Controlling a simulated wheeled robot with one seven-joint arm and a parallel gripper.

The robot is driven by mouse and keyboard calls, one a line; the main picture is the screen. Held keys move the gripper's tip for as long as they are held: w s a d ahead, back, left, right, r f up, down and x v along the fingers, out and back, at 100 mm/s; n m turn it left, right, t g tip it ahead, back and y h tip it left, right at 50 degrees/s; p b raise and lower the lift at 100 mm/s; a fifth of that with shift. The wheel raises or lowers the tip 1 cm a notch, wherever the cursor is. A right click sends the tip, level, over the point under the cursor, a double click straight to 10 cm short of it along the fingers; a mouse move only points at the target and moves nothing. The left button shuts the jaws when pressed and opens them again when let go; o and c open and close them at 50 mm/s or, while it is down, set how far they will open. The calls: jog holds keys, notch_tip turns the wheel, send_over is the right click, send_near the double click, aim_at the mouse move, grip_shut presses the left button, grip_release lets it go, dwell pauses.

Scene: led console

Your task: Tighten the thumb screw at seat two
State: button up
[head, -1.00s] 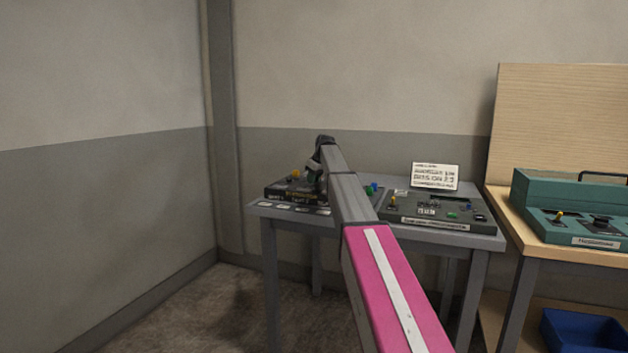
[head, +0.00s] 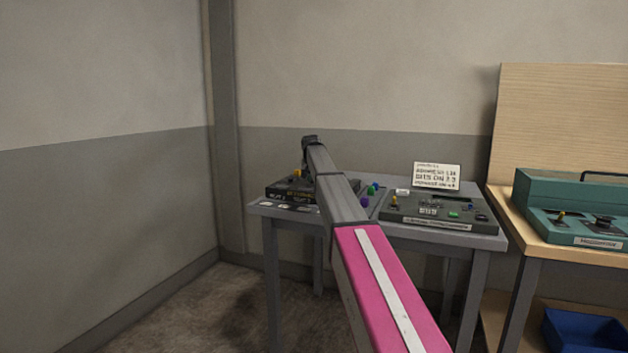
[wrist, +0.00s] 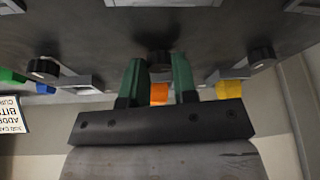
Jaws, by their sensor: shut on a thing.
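In the wrist view my gripper (wrist: 159,66) has its two green fingers on either side of a round black thumb screw (wrist: 158,61), shut on it. An orange part (wrist: 158,94) shows between the fingers, just below the screw in the picture. Similar black screws stand apart to the left (wrist: 43,68) and right (wrist: 262,56). No seat number is readable here. In the head view my arm reaches to the dark console (head: 285,191) at the table's left and hides much of it, including the fingertips.
A second console (head: 440,212) stands right of the arm, with a white sign (head: 437,176) behind it. Small coloured parts, one purple (head: 365,202), lie between the consoles. A wooden bench with a teal unit (head: 570,195) is farther right. Yellow (wrist: 232,89) and blue (wrist: 45,88) parts flank the gripper.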

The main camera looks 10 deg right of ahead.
jog(key=m, duration=0.1)
jog(key=m+h, duration=0.1)
jog(key=m, duration=0.2)
jog(key=shift+w+a+r+m+g+h, duration=0.2)
jog(key=shift+w+m+g+h, duration=0.1)
jog(key=shift+h, duration=0.1)
jog(key=m+g+h, duration=0.1)
jog(key=m, duration=0.3)
jog(key=shift+w+a+m, duration=0.1)
jog(key=shift+m, duration=0.2)
jog(key=m+g, duration=0.1)
jog(key=m, duration=0.1)
jog(key=m+g, duration=0.1)
jog(key=m, duration=0.1)
jog(key=shift+w+h, duration=0.15)
jog(key=shift+h, duration=0.15)
jog(key=shift+w+m+g, duration=0.1)
jog(key=shift+m+g, duration=0.7)
jog(key=shift+m, duration=1.3)
jog(key=o, duration=0.9)
jog(key=shift+f, duration=0.1)
jog(key=shift+o, duration=0.2)
